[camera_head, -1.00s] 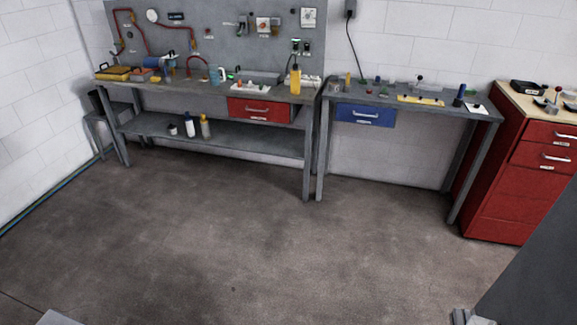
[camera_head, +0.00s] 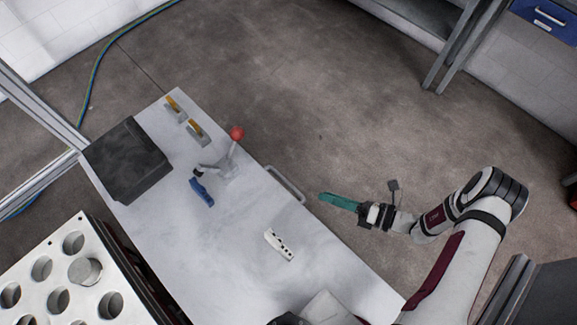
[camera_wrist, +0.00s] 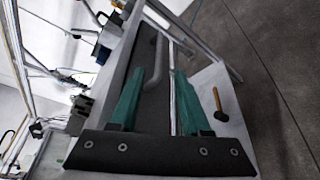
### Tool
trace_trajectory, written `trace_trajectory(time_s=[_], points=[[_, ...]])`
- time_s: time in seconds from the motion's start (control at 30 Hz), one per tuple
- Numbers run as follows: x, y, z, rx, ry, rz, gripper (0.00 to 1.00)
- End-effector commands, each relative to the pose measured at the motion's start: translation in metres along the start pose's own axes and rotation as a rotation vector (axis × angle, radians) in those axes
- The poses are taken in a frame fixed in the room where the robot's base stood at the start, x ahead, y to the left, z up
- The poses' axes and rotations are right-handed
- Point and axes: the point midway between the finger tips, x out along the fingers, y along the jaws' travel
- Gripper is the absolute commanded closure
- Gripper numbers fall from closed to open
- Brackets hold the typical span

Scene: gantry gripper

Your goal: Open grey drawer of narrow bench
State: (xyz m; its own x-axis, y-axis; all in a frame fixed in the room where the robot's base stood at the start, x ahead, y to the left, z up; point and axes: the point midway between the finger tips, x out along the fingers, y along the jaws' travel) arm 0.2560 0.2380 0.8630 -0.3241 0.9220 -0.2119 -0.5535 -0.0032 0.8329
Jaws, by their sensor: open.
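The narrow bench (camera_head: 240,250) has a pale grey top and runs diagonally across the head view. A curved grey bar handle (camera_head: 285,186) sticks out from its right long edge. The drawer front below is hidden by the top in the head view. In the wrist view the handle (camera_wrist: 158,50) stands against a dark grey drawer front (camera_wrist: 142,75). The drawer looks shut. My gripper (camera_head: 322,197), with teal fingers, is open and empty, just right of the handle in the head view. In the wrist view the handle lies between and beyond the fingertips (camera_wrist: 160,72); I see no contact.
On the bench top are a red-knobbed clamp (camera_head: 236,134), a black box (camera_head: 127,160) and a white perforated block (camera_head: 278,244). A hammer (camera_wrist: 218,102) lies on a lower pale surface. A blue drawer (camera_head: 546,17) is far right.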

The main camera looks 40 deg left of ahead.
Motion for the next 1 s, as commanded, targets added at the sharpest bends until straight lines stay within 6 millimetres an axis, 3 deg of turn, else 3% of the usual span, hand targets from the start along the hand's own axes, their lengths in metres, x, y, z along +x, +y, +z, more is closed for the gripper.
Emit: trace_trajectory(time_s=[0.3, 0.5, 0.9, 1.0], points=[[0.087, 0.002, -0.002, -0.004, 0.008, 0.003, 0.53], [0.121, 0.001, -0.002, -0.003, 0.006, 0.002, 0.53], [0.133, 0.001, -0.001, -0.003, 0.003, 0.0, 0.53], [0.133, 0.001, -0.001, -0.003, 0.003, 0.001, 0.67]])
